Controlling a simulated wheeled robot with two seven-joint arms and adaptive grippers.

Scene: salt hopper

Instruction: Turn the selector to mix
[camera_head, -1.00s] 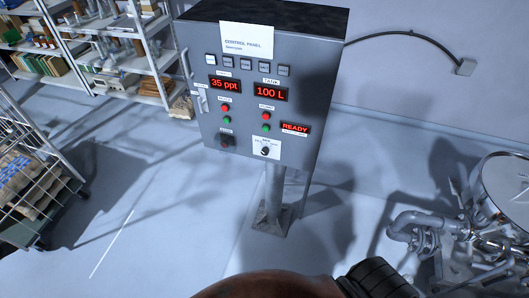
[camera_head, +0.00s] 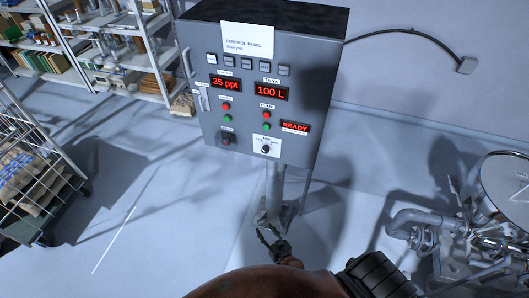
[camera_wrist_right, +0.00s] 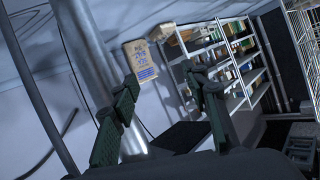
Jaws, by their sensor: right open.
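The selector (camera_head: 266,149) is a small black knob on a white plate, low on the front of the grey control panel (camera_head: 215,125). The plate's lettering is too small to read, so I cannot tell its position. My right gripper (camera_head: 272,236) is open and empty, below the panel and in front of the foot of its post, apart from the knob. In the right wrist view its two dark fingers (camera_wrist_right: 165,85) stand apart with nothing between them. The knob does not show in that view. My left gripper is not in view.
The panel has red displays (camera_head: 271,92) reading 35 ppt, 100 L and READY, plus several buttons. Its post (camera_head: 275,185) stands on the floor near the wall. Pipework and a tank (camera_head: 420,225) are at right. A wire cart (camera_head: 35,195) and shelves (camera_head: 120,45) are at left.

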